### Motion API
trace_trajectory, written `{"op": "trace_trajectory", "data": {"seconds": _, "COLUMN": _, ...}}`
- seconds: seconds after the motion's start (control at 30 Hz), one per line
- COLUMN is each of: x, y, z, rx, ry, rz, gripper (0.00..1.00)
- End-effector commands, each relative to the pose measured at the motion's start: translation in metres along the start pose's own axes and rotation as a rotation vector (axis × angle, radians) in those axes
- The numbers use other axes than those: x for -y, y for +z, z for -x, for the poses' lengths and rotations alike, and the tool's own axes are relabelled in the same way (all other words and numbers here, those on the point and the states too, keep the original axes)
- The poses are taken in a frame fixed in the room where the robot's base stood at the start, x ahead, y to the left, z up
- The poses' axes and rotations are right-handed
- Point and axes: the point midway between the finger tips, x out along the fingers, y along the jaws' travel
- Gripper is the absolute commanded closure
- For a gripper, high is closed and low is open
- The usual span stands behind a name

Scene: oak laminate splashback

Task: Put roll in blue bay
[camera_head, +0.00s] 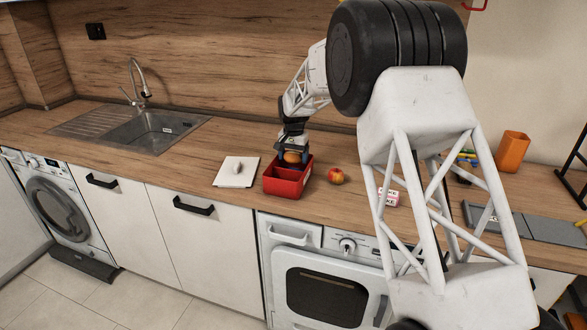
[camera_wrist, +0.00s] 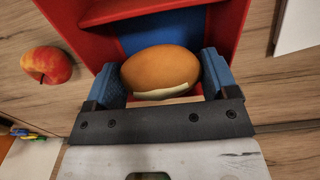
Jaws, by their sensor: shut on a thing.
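The roll (camera_wrist: 160,72) is an orange-brown bun with a pale strip along one side. My gripper (camera_wrist: 162,78) is shut on it, with one blue fingertip at each end. In the head view the roll (camera_head: 292,156) is at the back part of a red divided box (camera_head: 284,190). In the wrist view the blue bay floor (camera_wrist: 165,32) shows just beyond the roll, between red walls. The roll hides part of the box, and I cannot tell whether it touches the floor.
A red-yellow apple (camera_head: 336,176) stands right of the box. A white board (camera_head: 228,181) with a pale object on it lies to the left. A pink-and-white block (camera_head: 389,198), an orange cup (camera_head: 512,151) and a sink (camera_head: 150,128) are farther off.

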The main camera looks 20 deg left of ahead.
Motion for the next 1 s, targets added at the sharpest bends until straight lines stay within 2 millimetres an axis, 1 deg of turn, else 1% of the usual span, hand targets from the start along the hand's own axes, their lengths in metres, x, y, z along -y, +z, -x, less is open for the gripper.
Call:
{"op": "trace_trajectory", "data": {"seconds": 0.17, "x": 0.000, "y": 0.000, "z": -0.001, "rx": 0.000, "ry": 0.000, "rz": 0.000, "gripper": 0.43}}
{"op": "trace_trajectory", "data": {"seconds": 0.27, "x": 0.000, "y": 0.000, "z": -0.006, "rx": 0.001, "ry": 0.000, "rz": 0.000, "gripper": 0.43}}
{"op": "trace_trajectory", "data": {"seconds": 0.37, "x": 0.000, "y": 0.000, "z": -0.016, "rx": 0.002, "ry": 0.001, "rz": 0.000, "gripper": 0.43}}
{"op": "trace_trajectory", "data": {"seconds": 0.5, "x": 0.000, "y": 0.000, "z": -0.034, "rx": 0.002, "ry": 0.001, "rz": 0.000, "gripper": 0.43}}
{"op": "trace_trajectory", "data": {"seconds": 0.63, "x": 0.000, "y": 0.000, "z": -0.046, "rx": 0.001, "ry": 0.001, "rz": 0.000, "gripper": 0.43}}
{"op": "trace_trajectory", "data": {"seconds": 0.73, "x": 0.000, "y": 0.000, "z": -0.050, "rx": 0.000, "ry": 0.000, "rz": 0.000, "gripper": 0.43}}
{"op": "trace_trajectory", "data": {"seconds": 1.0, "x": 0.000, "y": 0.000, "z": -0.050, "rx": 0.000, "ry": 0.000, "rz": 0.000, "gripper": 0.43}}
